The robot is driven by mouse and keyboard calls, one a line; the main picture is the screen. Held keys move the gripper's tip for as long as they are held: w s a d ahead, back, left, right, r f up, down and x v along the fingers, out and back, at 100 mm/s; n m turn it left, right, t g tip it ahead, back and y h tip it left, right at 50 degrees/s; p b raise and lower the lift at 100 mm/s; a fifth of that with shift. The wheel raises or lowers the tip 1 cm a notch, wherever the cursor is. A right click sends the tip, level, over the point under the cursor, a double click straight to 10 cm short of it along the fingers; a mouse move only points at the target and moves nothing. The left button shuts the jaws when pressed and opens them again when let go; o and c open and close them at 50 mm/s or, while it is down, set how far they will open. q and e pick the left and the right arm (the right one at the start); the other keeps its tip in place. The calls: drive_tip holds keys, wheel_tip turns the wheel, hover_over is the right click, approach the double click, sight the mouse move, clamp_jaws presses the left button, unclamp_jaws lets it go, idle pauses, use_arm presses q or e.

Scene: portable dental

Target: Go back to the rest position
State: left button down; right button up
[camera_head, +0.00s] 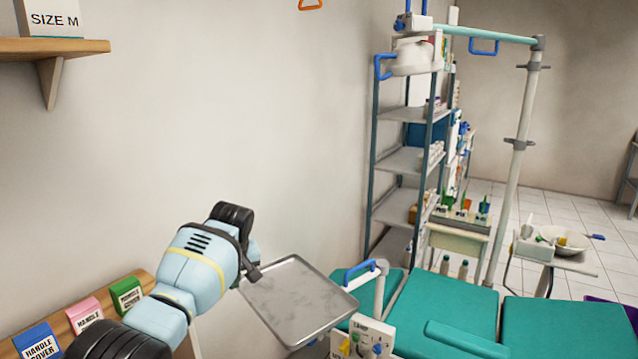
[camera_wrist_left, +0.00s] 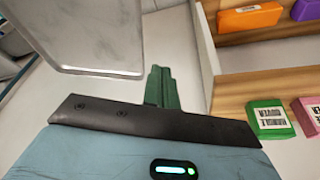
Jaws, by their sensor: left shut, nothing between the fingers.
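My left arm comes in from the lower left in the head view. Its light blue wrist is beside the left edge of a grey metal tray, and its fingers are mostly hidden there. In the left wrist view my left gripper (camera_wrist_left: 158,86) shows dark green fingers closed together with nothing between them. The fingers point toward the gap between the tray and a wooden shelf. My right gripper is in neither view.
The metal tray (camera_head: 297,303) is close to the left wrist. A wooden shelf with labelled boxes, including a green box (camera_head: 126,293), is at the lower left. A green dental chair (camera_head: 447,307) and a metal rack (camera_head: 402,160) stand to the right.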

use_arm(q)
drive_tip(key=s+d+f+m+g+h, duration=0.15)
drive_tip(key=s+f+m, duration=0.25)
drive_tip(key=s+f, duration=1.8)
drive_tip(key=s+a+f+m, duration=0.1)
drive_tip(key=s+f, duration=0.2)
drive_tip(key=s, duration=0.5)
drive_tip(key=s+a+f+m, duration=0.1)
drive_tip(key=s+f, duration=0.1)
drive_tip(key=s, duration=0.6)
drive_tip(key=s+a+r+m, duration=0.1)
drive_tip(key=s+r, duration=0.2)
drive_tip(key=s, duration=0.5)
drive_tip(key=s+a+r+m, duration=0.1)
drive_tip(key=s+a+r, duration=0.15)
drive_tip(key=s, duration=0.55)
drive_tip(key=w+d+f+t+h, duration=0.2)
drive_tip(key=w+f+t, duration=0.4)
drive_tip(key=f, duration=0.3)
drive_tip(key=shift+w+d+f+t, duration=0.2)
drive_tip(key=shift+d+t, duration=0.45)
drive_tip(key=shift+d, duration=0.05)
